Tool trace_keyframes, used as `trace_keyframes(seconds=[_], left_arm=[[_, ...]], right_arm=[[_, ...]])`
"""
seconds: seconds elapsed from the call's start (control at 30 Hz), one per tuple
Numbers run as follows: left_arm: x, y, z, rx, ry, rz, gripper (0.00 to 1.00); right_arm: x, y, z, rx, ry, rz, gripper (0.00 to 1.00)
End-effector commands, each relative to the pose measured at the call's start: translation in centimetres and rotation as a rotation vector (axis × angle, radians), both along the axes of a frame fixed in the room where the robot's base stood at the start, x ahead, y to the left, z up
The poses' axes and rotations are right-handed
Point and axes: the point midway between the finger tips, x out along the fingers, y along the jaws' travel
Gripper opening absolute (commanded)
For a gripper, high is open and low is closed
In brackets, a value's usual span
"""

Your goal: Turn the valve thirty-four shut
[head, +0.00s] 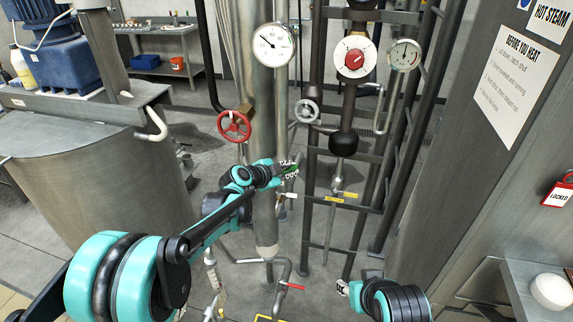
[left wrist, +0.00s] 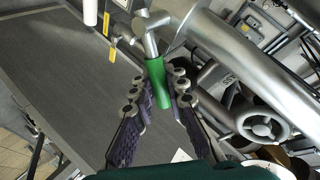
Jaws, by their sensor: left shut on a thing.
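A valve lever with a green grip (left wrist: 157,85) shows in the left wrist view, on a silver stem beside a thick metal pipe. No number is readable on it. My left gripper (left wrist: 161,98) is shut on this green grip, with one finger on each side. In the head view my left gripper (head: 288,170) is in front of the pipes, right of the large vertical pipe, and a little green shows at its fingertips. The fingers hide part of the grip.
A red handwheel (head: 234,125) and a grey handwheel (head: 306,111) are above my left gripper. A lever with a red grip (head: 294,286) is low down. Yellow tags (head: 335,198) hang near the pipes. A steel tank (head: 100,180) stands left, a grey panel (head: 490,130) right.

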Motion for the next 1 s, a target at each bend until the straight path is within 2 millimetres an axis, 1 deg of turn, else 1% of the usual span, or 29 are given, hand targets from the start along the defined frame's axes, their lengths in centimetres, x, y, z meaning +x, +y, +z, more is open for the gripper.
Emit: trace_keyframes(seconds=[0.03,0.2,0.5,0.7,1.0], left_arm=[[-0.1,-0.4,-0.1,0.043,-0.015,-0.003,0.0],[-0.3,-0.9,-0.9,0.195,-0.066,-0.002,0.0],[-0.4,-1.4,-2.5,0.444,-0.147,-0.001,0.0],[-0.4,-1.4,-3.3,0.568,-0.187,0.0,0.0],[-0.4,-1.4,-3.9,0.667,-0.218,0.001,0.0]], right_arm=[[0.0,0.0,0.2,0.0,0.0,0.0,0.4],[0.0,0.0,0.3,0.0,0.0,0.0,0.4],[0.0,0.0,0.0,0.0,0.0,0.0,0.4],[0.0,0.0,-0.3,0.0,0.0,0.0,0.4],[0.0,0.0,-0.5,0.0,0.0,0.0,0.4]])
